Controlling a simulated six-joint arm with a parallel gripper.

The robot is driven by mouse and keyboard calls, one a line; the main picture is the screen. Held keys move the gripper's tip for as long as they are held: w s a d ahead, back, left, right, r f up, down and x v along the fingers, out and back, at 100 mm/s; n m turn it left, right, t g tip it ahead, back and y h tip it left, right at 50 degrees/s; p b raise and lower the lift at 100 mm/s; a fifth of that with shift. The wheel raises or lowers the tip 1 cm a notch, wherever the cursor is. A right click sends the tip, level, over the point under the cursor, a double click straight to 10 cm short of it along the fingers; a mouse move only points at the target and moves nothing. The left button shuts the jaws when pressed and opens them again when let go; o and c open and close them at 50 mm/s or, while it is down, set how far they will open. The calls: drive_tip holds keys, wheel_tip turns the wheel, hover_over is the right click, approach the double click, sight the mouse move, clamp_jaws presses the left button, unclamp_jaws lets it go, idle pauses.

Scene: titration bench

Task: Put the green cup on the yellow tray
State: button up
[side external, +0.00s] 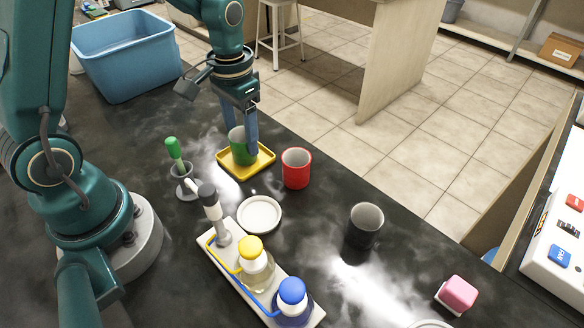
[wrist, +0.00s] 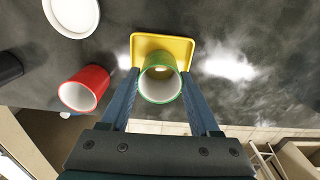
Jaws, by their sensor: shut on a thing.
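The green cup (side external: 238,146) is upright at the yellow tray (side external: 259,166), within its outline in the side external view. In the wrist view the green cup (wrist: 160,84) shows its open mouth, with the yellow tray (wrist: 178,43) behind it. I cannot tell whether the cup's base touches the tray. My gripper (wrist: 160,82) is shut on the green cup, with one blue finger on each side. In the side external view my gripper (side external: 241,130) points down over the tray, and a finger hides part of the cup.
A red cup (side external: 296,168) stands just right of the tray. A white dish (side external: 259,215), a dark cup (side external: 364,226) and a bottle rack (side external: 240,262) are nearer the camera. A green-handled tool (side external: 174,152) stands left of the tray. A blue bin (side external: 126,60) is at the back left.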

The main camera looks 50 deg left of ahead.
drive_tip(key=shift+f, duration=0.2)
idle(0.4)
drive_tip(key=o, duration=1.2)
drive_tip(key=shift+o, duration=0.3)
drive_tip(key=shift+r, duration=3)
